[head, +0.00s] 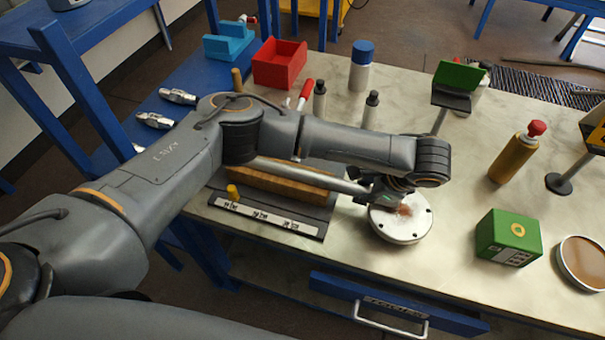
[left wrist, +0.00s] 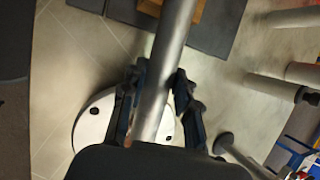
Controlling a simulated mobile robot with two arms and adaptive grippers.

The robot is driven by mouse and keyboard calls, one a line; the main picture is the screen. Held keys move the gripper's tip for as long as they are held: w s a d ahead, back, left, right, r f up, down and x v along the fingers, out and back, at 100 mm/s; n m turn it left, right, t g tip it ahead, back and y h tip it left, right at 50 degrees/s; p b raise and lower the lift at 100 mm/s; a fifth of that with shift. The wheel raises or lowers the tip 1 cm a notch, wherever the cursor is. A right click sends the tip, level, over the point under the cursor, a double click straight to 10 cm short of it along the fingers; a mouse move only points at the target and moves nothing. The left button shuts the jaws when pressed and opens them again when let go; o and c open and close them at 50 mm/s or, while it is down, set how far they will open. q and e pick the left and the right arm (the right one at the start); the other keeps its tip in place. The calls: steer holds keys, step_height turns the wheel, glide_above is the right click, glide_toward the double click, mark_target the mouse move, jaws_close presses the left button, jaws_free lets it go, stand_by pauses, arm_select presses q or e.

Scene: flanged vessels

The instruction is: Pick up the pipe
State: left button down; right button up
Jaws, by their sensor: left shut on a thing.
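The pipe (head: 305,174) is a smooth grey metal tube. In the head view it lies below my left forearm, across a brown wooden block (head: 275,186), with its right end at my left gripper (head: 385,196). In the left wrist view the pipe (left wrist: 170,50) runs between the two dark fingers of my left gripper (left wrist: 157,88), which is shut on it. A round pale flange (head: 402,226) with bolt holes is under the gripper; it also shows in the left wrist view (left wrist: 92,128). Whether the pipe touches the block or flange is hidden. My right gripper is not in view.
A dark labelled board (head: 268,219) lies at the bench's front left. A green box (head: 508,238), a brown bottle (head: 515,155) and a round dish (head: 583,262) stand right.

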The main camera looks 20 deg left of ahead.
arm_select(q)
steer(key=shift+w+r, duration=0.1)
steer(key=shift+r, duration=0.05)
steer(key=shift+r, duration=0.6)
steer(key=s+r, duration=1.1)
steer(key=s, duration=0.3)
steer(key=shift+r+p, duration=0.3)
steer(key=shift+p, duration=0.05)
steer(key=shift+d+f, duration=0.1)
